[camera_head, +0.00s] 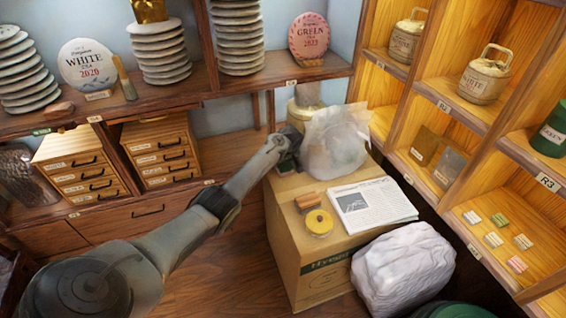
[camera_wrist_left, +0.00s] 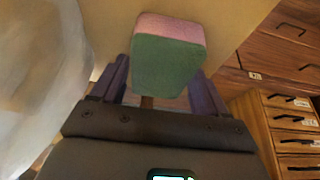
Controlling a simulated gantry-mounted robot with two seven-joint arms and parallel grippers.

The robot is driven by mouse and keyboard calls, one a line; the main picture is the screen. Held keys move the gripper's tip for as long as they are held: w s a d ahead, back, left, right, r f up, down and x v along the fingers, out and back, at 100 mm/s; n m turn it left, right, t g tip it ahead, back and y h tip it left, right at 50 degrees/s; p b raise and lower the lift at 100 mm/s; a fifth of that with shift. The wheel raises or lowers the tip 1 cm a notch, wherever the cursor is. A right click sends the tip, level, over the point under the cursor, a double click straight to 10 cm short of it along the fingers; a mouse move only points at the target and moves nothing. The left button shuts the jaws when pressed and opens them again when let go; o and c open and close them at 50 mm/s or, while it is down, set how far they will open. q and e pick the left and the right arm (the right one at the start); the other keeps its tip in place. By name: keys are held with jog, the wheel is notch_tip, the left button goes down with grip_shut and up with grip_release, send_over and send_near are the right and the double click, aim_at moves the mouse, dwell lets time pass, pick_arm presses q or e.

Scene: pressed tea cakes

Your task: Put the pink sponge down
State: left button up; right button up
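In the left wrist view, a block-shaped sponge (camera_wrist_left: 168,58), pink on its upper side and green on its near face, sits between the two fingers of my left gripper (camera_wrist_left: 166,85). The fingers lie against its two sides. In the head view, my left gripper (camera_head: 287,152) is at the far left corner of the cardboard box (camera_head: 290,250), beside a clear plastic bag (camera_head: 335,142). The sponge cannot be made out there. Whether it touches the box is not clear. My right gripper is not in view.
On the box are a folded newspaper (camera_head: 374,204), a yellow round item (camera_head: 319,223) and a small brown block (camera_head: 308,202). A white wrapped bundle (camera_head: 403,270) stands right of the box. Shelves (camera_head: 470,185) line the right; wooden drawers (camera_head: 160,150) stand at the back left.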

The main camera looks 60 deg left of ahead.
pick_arm(q)
jog(key=shift+o, duration=1)
jog(key=shift+r, duration=0.15)
jog(key=shift+r+p, duration=0.3)
jog(key=shift+r, duration=0.05)
jog(key=p+v, duration=0.5)
jog(key=v, duration=0.6)
jog(key=shift+d, duration=0.2)
jog(key=shift+s+r, duration=0.1)
jog(key=shift+r, duration=0.05)
